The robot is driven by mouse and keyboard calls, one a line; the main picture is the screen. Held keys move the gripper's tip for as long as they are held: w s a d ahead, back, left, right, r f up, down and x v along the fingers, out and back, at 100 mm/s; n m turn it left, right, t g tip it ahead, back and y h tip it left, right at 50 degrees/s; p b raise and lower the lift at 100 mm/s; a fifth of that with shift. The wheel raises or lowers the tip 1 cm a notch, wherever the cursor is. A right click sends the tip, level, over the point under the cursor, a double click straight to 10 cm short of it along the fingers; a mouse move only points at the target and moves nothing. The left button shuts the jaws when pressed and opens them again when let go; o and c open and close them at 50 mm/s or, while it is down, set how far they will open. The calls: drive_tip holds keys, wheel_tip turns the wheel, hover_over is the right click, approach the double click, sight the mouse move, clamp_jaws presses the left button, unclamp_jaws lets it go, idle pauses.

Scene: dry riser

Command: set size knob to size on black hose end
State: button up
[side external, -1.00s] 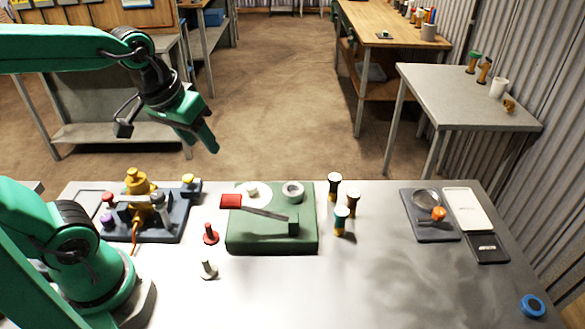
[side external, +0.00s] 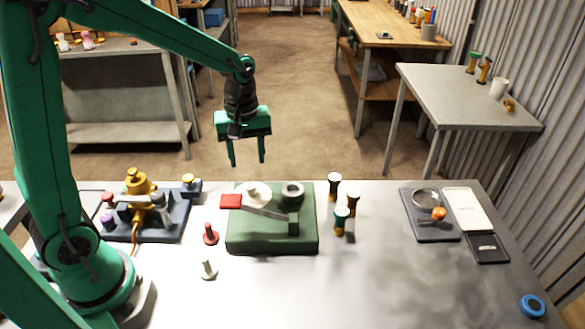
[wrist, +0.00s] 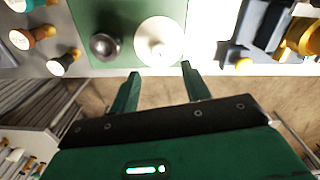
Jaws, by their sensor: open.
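A green box (side external: 270,243) on the grey table carries a white round dial with a raised knob (side external: 257,192), probably the size knob. Its setting is too small to read. Several spool-shaped dark pieces with pale or teal ends, perhaps the hose ends, stand right of the box, such as one at the back (side external: 335,186). My gripper (side external: 248,163) is open and empty, fingers down, above and behind the dial. In the wrist view the white dial (wrist: 158,42) lies just beyond the fingertips (wrist: 160,70).
A dark fixture with a yellow valve (side external: 138,182) stands left. A red peg (side external: 210,236) and a grey peg (side external: 208,270) stand in front. A dark tray (side external: 430,220) lies right. Table between is clear.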

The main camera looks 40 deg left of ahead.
sight(251, 185)
drive_tip(key=shift+w+f, duration=0.15)
drive_tip(key=shift+f, duration=0.15)
drive_tip(key=shift+f, duration=3.85)
drive_tip(key=c, duration=1)
